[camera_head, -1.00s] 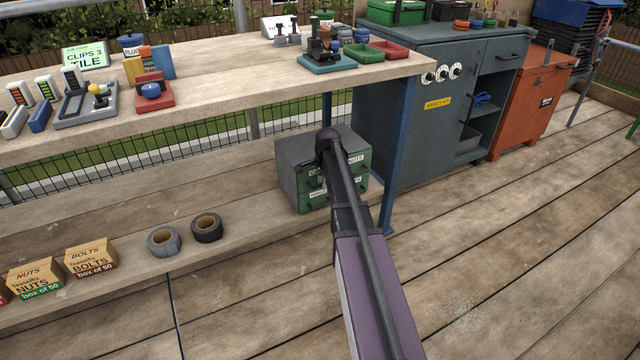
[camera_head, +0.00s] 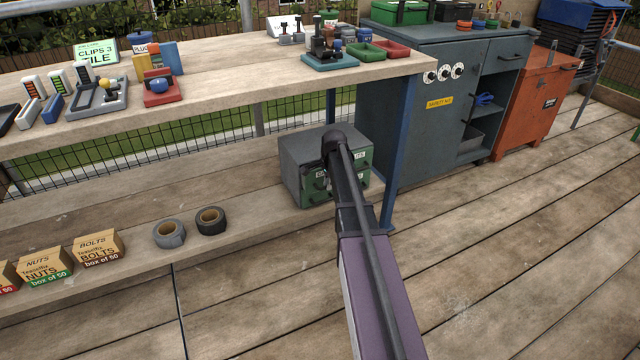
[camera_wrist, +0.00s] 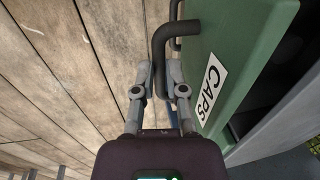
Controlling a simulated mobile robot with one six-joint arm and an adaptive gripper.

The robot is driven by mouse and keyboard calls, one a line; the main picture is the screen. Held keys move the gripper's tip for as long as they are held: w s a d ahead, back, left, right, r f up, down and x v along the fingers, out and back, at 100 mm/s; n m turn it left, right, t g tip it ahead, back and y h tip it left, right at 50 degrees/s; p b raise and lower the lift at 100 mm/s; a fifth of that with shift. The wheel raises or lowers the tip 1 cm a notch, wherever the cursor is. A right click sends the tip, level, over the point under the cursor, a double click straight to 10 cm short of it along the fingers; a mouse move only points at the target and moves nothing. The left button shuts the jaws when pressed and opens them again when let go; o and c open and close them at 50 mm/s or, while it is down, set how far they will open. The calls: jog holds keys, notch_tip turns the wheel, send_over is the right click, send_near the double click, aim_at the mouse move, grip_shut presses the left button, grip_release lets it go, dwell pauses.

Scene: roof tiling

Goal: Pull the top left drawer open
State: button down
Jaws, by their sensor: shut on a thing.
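A small grey cabinet (camera_head: 301,152) with green drawer fronts stands on the lower shelf in the head view, partly hidden behind my arm. In the wrist view a green drawer (camera_wrist: 232,45) with a white CAPS label (camera_wrist: 211,88) fills the upper right. A dark gap shows between its front and the grey cabinet body, so it stands partly out. Its dark bent handle (camera_wrist: 162,45) runs between the fingers of my gripper (camera_wrist: 159,82), which is shut on it. In the head view the fingers are hidden behind my arm.
The workbench (camera_head: 220,95) with its blue leg (camera_head: 401,150) stands over and beside the cabinet. Two tape rolls (camera_head: 169,233) and cardboard boxes (camera_head: 98,246) lie left on the lower shelf. The deck (camera_head: 520,260) at right is clear.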

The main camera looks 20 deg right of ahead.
jog(key=s+d, duration=0.1)
jog(key=s, duration=1.1)
jog(key=c, duration=1)
grip_release()
jog(key=shift+o, duration=0.2)
jog(key=shift+a, duration=0.1)
jog(key=shift+a, duration=0.1)
